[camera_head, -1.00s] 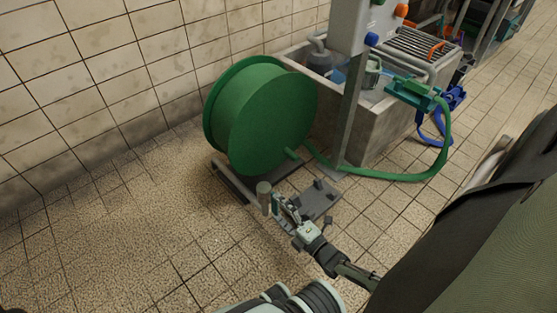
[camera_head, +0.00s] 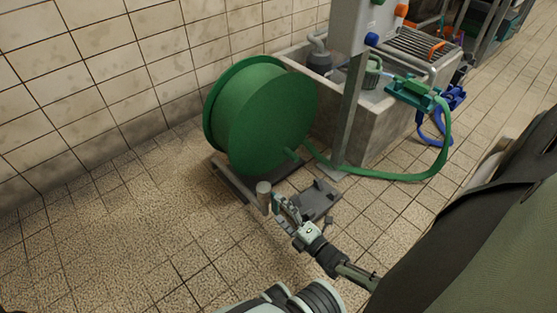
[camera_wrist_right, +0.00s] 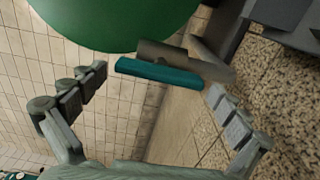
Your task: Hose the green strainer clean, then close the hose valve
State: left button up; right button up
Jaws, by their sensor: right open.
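My right gripper (camera_head: 284,208) is low by the hose reel, at a short grey post (camera_head: 264,190). In the right wrist view its two fingers (camera_wrist_right: 158,84) are spread apart, with a teal handle (camera_wrist_right: 160,73) between them on a grey pipe (camera_wrist_right: 180,54). I cannot tell whether a finger touches the handle, which looks like the hose valve's lever. The green hose (camera_head: 405,178) runs from the reel to a teal-green holder (camera_head: 415,94) at the basin. A small green ribbed object (camera_head: 373,74), possibly the strainer, is at the basin, partly behind a post. My left gripper is out of view.
The large green hose reel (camera_head: 262,115) stands on a floor frame near the tiled wall. The concrete basin (camera_head: 385,130) and a control box (camera_head: 357,22) on a post stand behind it. A blue tangled object (camera_head: 436,125) hangs at the basin's right. Floor on the left is clear.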

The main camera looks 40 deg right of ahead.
jog(key=s, duration=1.2)
jog(key=shift+d, duration=0.45)
